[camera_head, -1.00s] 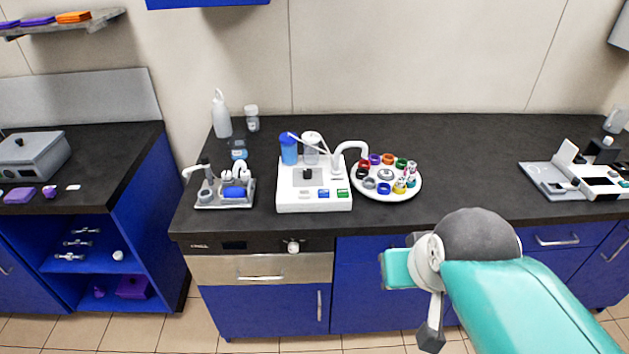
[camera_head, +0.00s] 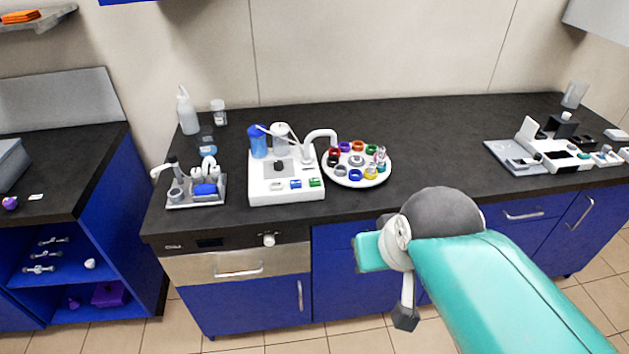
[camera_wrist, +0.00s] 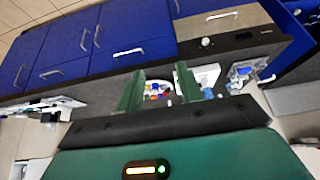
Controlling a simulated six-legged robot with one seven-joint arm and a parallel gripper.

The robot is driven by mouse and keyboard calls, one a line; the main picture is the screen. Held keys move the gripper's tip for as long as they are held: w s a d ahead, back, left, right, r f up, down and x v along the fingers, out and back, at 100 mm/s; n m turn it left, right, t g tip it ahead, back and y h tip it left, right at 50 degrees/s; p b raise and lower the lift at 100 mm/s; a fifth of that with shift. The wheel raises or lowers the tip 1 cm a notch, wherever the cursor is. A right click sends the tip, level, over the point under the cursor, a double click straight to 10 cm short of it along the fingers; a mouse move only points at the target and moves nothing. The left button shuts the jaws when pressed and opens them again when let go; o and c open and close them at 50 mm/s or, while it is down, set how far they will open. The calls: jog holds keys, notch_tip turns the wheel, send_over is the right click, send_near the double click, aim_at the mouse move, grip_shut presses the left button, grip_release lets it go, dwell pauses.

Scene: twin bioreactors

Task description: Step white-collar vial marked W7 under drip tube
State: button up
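A round white carousel (camera_head: 329,176) on the dark counter carries a ring of vials with coloured collars. A pale, whitish vial (camera_head: 380,154) stands at its right side; markings are too small to read, so I cannot tell which is W7. The white drip tube (camera_head: 320,134) arches from the white bioreactor unit (camera_head: 286,190), its end over the carousel's back left edge, near the red-collar vial (camera_head: 334,154). In the wrist view my gripper (camera_wrist: 160,88) has its two green fingers wide apart, with nothing between them. The carousel shows small and far beyond the fingers.
A small rack with a blue item (camera_head: 205,190) stands left of the bioreactor unit, with a white bottle (camera_head: 187,112) and a jar (camera_head: 218,112) behind. A grey-white instrument (camera_head: 553,153) sits at the right. Counter between carousel and instrument is clear.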

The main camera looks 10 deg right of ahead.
grip_shut()
dwell(1.7)
